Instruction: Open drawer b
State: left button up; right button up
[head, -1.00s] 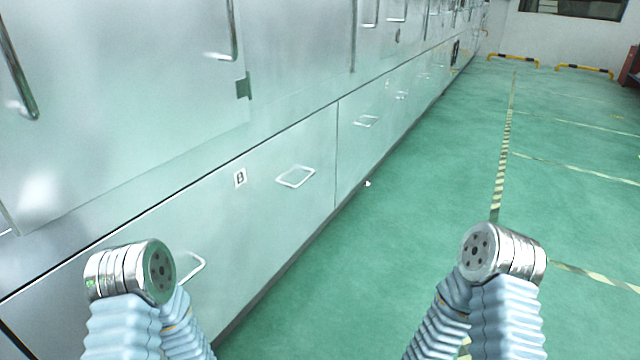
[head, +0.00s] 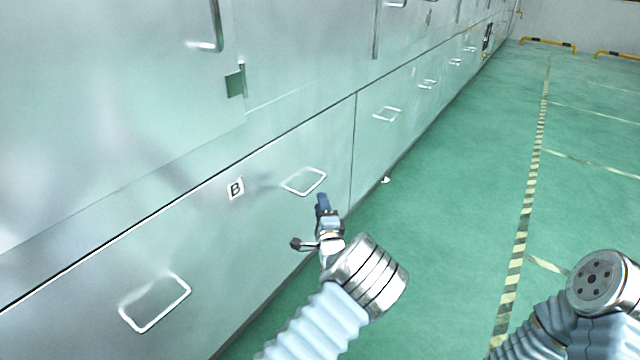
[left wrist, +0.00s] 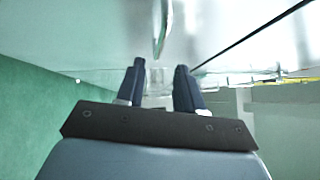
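Drawer b is a pale metallic front low on the cabinet, with a "B" label (head: 236,188). One thin light loop handle (head: 304,182) is right of the label, and another loop handle (head: 155,303) is lower left. My left gripper (head: 322,203) is in front of the cabinet, just below and right of the right-hand handle in the head view. In the left wrist view its two dark fingers (left wrist: 158,78) are apart with nothing between them. A shiny handle bar (left wrist: 161,28) shows beyond the fingertips. Only my right arm shows; its gripper is out of view.
A vertical seam separates the drawer from the neighbouring front with another handle (head: 387,114). A larger upper panel has a vertical handle (head: 216,25). Green floor (head: 450,230) beside the cabinet is open. Yellow-black barriers (head: 548,44) stand far off.

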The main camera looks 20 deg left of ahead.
aim_at(316, 185)
pick_arm(q)
jog(key=x, duration=0.9)
jog(key=shift+a+f, duration=0.1)
jog(key=shift+c, duration=0.2)
grip_shut()
